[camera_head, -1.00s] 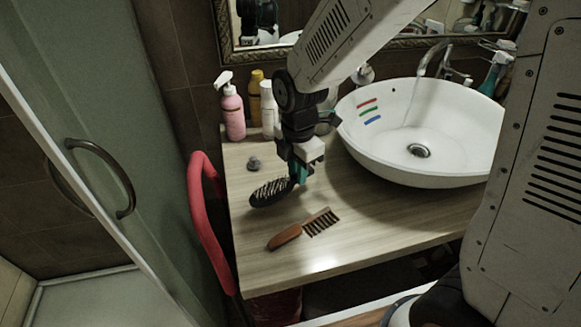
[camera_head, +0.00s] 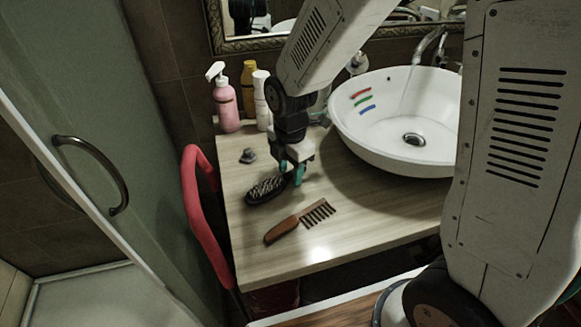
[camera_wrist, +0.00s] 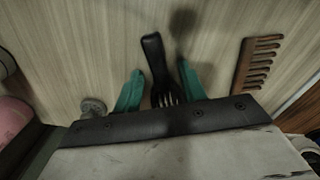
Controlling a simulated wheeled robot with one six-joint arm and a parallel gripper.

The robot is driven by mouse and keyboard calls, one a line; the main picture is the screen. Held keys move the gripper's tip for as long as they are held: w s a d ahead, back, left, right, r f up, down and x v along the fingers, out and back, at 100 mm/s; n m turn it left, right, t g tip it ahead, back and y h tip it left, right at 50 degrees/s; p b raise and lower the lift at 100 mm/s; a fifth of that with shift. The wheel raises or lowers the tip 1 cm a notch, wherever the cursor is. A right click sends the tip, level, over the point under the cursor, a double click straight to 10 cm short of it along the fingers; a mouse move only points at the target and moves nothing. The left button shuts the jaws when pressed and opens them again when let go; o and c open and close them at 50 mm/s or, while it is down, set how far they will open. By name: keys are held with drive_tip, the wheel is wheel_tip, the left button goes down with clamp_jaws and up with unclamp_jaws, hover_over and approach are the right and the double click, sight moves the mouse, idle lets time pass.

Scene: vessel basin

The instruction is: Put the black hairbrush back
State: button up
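The black hairbrush (camera_head: 266,189) lies on the wooden counter (camera_head: 350,235), with the bristles of its head facing up. My gripper (camera_head: 292,178) is low over the counter at the right end of the brush. In the wrist view my gripper (camera_wrist: 159,70) is open, with its two teal fingers apart. The hairbrush (camera_wrist: 153,52) shows between them, with a visible gap on each side. The gripper body hides part of the brush in that view.
A brown comb (camera_head: 300,221) lies in front of the brush. A small grey stopper (camera_head: 248,156) sits behind it. A pink pump bottle (camera_head: 226,105) and other bottles stand at the back left. A white basin (camera_head: 375,150) is at right; a red rail (camera_head: 194,205) borders the counter's left.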

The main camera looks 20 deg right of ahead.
wheel_tip(320, 180, up, 12)
drive_tip(key=s+d+r+m, duration=0.3)
drive_tip(key=s+d+m, duration=0.1)
drive_tip(key=s+m, duration=0.3)
drive_tip(key=s+d+r+m, duration=0.2)
drive_tip(key=s+d+m, duration=0.2)
drive_tip(key=s+m, duration=0.3)
drive_tip(key=s+d+r+m+t, duration=0.1)
drive_tip(key=s+d+r+m, duration=0.2)
drive_tip(key=s+m, duration=0.4)
drive_tip(key=shift+s+d+r+m, duration=0.2)
drive_tip(key=shift+d+r+m, duration=0.1)
drive_tip(key=shift+d+m, duration=0.4)
drive_tip(key=shift+a, duration=0.1)
drive_tip(key=shift+c, duration=0.5)
